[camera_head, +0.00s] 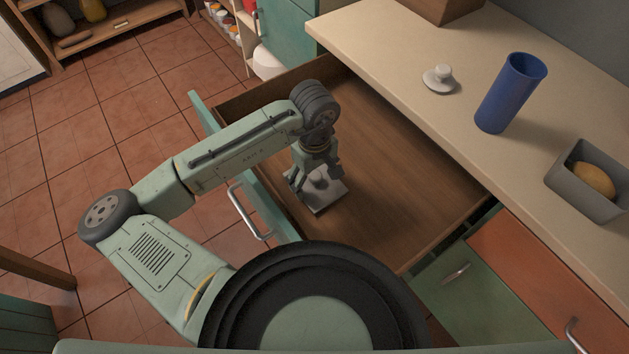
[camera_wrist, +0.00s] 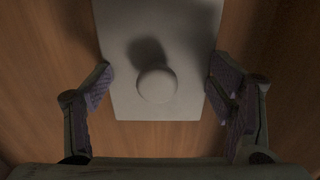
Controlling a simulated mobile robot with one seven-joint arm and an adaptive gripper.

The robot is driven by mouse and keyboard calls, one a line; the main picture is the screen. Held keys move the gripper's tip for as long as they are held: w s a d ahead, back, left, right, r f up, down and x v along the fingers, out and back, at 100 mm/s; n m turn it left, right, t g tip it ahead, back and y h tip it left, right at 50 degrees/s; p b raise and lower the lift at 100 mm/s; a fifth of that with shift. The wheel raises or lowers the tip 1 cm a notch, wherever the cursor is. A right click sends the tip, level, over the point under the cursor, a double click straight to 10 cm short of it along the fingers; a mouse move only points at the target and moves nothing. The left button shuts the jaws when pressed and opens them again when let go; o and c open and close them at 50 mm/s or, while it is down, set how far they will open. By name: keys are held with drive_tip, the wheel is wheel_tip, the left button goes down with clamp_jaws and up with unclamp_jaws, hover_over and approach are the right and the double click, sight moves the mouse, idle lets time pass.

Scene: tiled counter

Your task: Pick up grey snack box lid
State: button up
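The grey snack box lid (camera_head: 325,199) lies in the open wooden drawer, near the drawer's front. In the wrist view the lid (camera_wrist: 135,100) is a flat grey plate with a round knob (camera_wrist: 157,85) on top. My gripper (camera_head: 315,181) points down over the lid. In the wrist view my gripper (camera_wrist: 160,85) is open, with one finger at each long side of the lid and the knob between them. Whether the fingers touch the lid's edges cannot be told. Part of the lid is hidden by my gripper in the head view.
The open drawer (camera_head: 400,190) is otherwise empty, with its walls around my gripper. On the counter (camera_head: 400,50) stand a small white knobbed lid (camera_head: 440,80), a blue cup (camera_head: 510,92) and a grey box (camera_head: 570,195) holding a yellow-brown item (camera_head: 594,180).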

drive_tip(key=shift+f, duration=0.15)
drive_tip(key=c, duration=0.4)
drive_tip(key=shift+s, duration=0.1)
